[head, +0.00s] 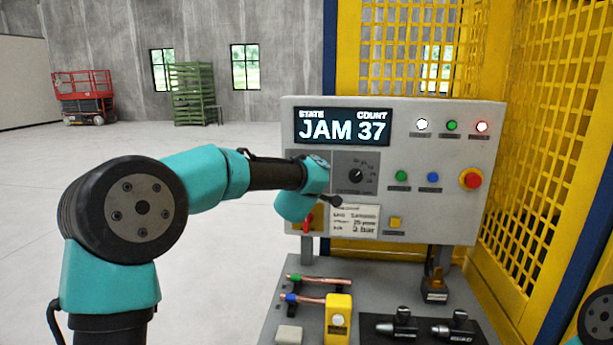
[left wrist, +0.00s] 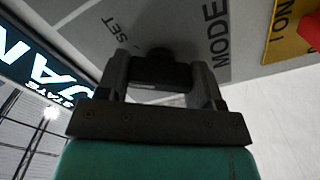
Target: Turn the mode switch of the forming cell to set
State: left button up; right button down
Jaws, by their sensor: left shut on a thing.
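The mode switch is a black knob (left wrist: 163,68) on the grey panel of the forming cell, seen in the left wrist view. The printed word SET (left wrist: 128,27) stands to the upper left of it and MODE (left wrist: 218,40) to the right. My left gripper (left wrist: 160,78) is shut on the knob, one finger on each side. In the head view my left wrist covers the switch at the left part of the panel (head: 450,218). Which mark the knob points to cannot be told. My right gripper is out of view.
The display (head: 342,127) reads JAM 37. A dial (head: 355,175), several buttons and a red emergency stop (head: 471,179) are right of my wrist. A red handle (head: 308,223) on yellow sits just below. Copper tubes (head: 312,299) lie on the bench; a yellow fence (head: 545,130) stands right.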

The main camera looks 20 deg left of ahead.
pick_arm(q)
jog(key=m, duration=0.5)
dwell(0.4)
jog(key=o, duration=0.9)
jog(key=s+d, duration=0.1)
jog(key=s, duration=1)
jog(key=s+d, duration=0.1)
jog(key=s, duration=0.5)
jog(key=shift+s+d, duration=0.15)
jog(key=shift+d, duration=0.2)
jog(key=shift+f, duration=0.1)
